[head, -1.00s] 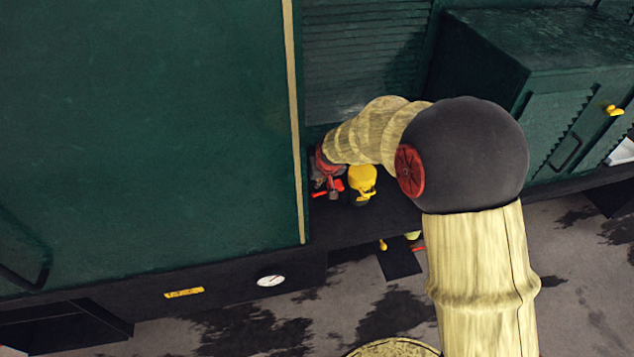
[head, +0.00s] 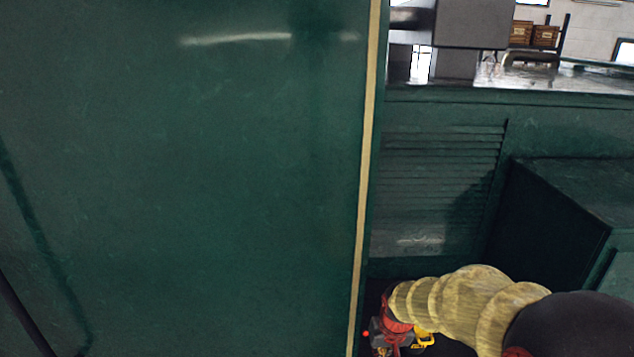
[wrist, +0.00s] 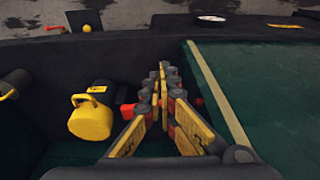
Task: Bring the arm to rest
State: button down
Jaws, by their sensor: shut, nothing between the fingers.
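My gripper (wrist: 163,68) is shut in the wrist view, its yellow-edged fingers together with nothing between them. It points down beside the green panel edge. In the head view my gripper is only partly seen at the bottom, at the end of my pale ribbed arm, low in the recess right of the large green panel (head: 200,180). A yellow fitting with a loop handle (wrist: 92,118) stands left of the fingers in the wrist view, apart from them.
The large green panel with a pale edge strip stands close on the left of my arm. A louvred green wall (head: 440,185) is behind, and a green cabinet (head: 570,210) is at the right.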

jog(key=s+d+r+t+b, duration=0.1)
jog(key=s+r+b, duration=0.4)
jog(key=s, duration=0.7)
jog(key=s+d+r+t+b, duration=0.1)
jog(key=s+r+b, duration=0.4)
jog(key=s, duration=0.6)
jog(key=shift+s+d+r+t+b, duration=0.2)
jog(key=shift+s+r+t+b, duration=0.15)
jog(key=shift+r+t, duration=0.3)
jog(key=c, duration=2.6)
grip_release()
jog(key=shift+r, duration=0.1)
